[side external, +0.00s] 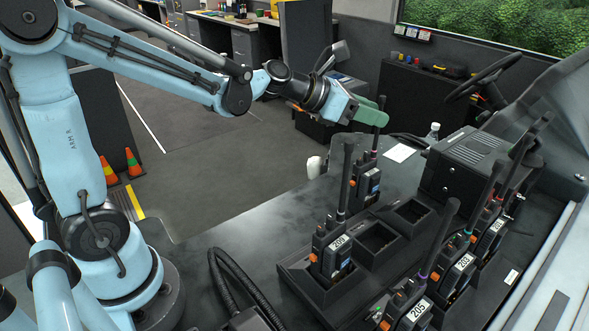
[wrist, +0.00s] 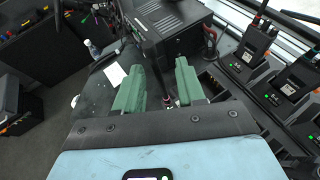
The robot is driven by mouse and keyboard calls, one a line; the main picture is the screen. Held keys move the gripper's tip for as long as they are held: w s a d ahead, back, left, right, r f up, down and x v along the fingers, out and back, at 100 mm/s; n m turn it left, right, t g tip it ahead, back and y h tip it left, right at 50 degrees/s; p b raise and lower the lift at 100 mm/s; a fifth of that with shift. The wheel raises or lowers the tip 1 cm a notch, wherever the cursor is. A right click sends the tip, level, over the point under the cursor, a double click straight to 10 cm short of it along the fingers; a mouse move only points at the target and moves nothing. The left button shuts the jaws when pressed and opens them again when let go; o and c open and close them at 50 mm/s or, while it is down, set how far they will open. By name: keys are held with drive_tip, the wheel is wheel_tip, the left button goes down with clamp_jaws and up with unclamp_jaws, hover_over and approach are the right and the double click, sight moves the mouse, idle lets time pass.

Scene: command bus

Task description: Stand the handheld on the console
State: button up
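My gripper (side external: 374,113) has two green fingers and is held above the far end of the dark console (side external: 296,268). In the wrist view the fingers (wrist: 160,88) are spread apart, with a dark antenna showing in line with the gap; whether they touch it is unclear. A black handheld (side external: 366,184) stands upright below my gripper, its antenna crossing in front of the green finger. Another handheld, labelled 209 (side external: 334,248), stands in the console's near bay. Empty bays (side external: 376,241) lie beside them. Which handheld the task means is not marked.
More handhelds, labelled 203 (side external: 464,264) and 205 (side external: 409,312), stand in chargers at the right, with tall antennas. A boxy dark unit (side external: 465,160), a bottle (side external: 433,132) and a white paper (side external: 399,153) sit at the back. The counter (side external: 265,225) left of the console is mostly clear.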

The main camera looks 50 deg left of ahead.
drive_tip(key=shift+x, duration=2.3)
drive_tip(key=shift+w+a, duration=0.1)
drive_tip(key=shift+a, duration=0.05)
clamp_jaws()
drive_tip(key=shift+r, duration=0.1)
